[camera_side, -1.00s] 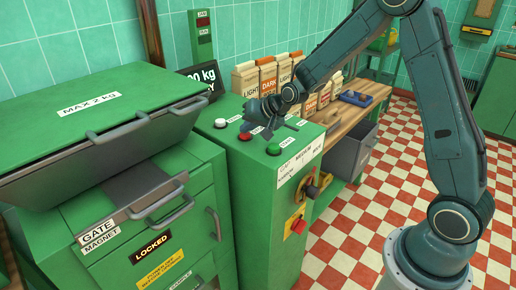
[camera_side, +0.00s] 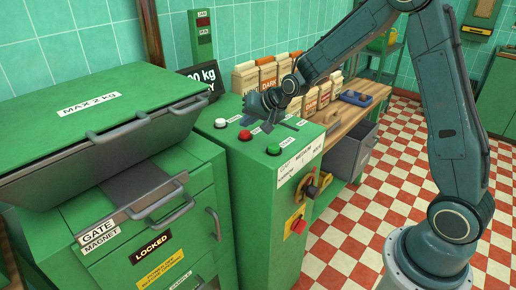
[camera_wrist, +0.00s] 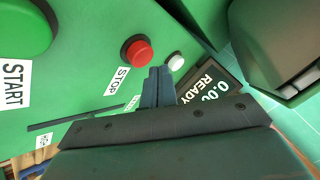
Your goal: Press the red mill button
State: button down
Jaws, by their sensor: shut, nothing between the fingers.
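The red button (camera_side: 245,135) sits on the sloped top of the green control cabinet, between a white button (camera_side: 220,123) and a green button (camera_side: 273,149). In the wrist view the red button (camera_wrist: 137,52) has a STOP label beside it and is uncovered. My gripper (camera_wrist: 158,76) is shut and empty, its fingertips just below and right of the red button in that view. In the side view my gripper (camera_side: 262,118) is over the panel, behind and slightly right of the red button. A gap shows between them; its exact height is hard to tell.
A READY display (camera_wrist: 208,88) stands close to the fingertips in the wrist view. A green machine with a lidded hopper (camera_side: 90,110) is at the left. Paper bags (camera_side: 268,75) line the bench behind. A red knob on a yellow plate (camera_side: 298,226) is on the cabinet front.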

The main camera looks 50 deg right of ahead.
aim_at(248, 134)
jog(key=shift+r, duration=2.35)
jog(key=s+a+r+n+g, duration=0.15)
jog(key=s+r, duration=0.25)
jog(key=s, duration=0.4)
jog(key=s+a+r+n, duration=0.25)
jog(key=s+r, duration=0.25)
jog(key=s, duration=0.4)
jog(key=s+a+n+g+h, duration=0.1)
jog(key=s+n+g, duration=0.1)
jog(key=s, duration=1.7)
jog(key=shift+f+n, duration=0.4)
jog(key=shift+n, duration=0.5)
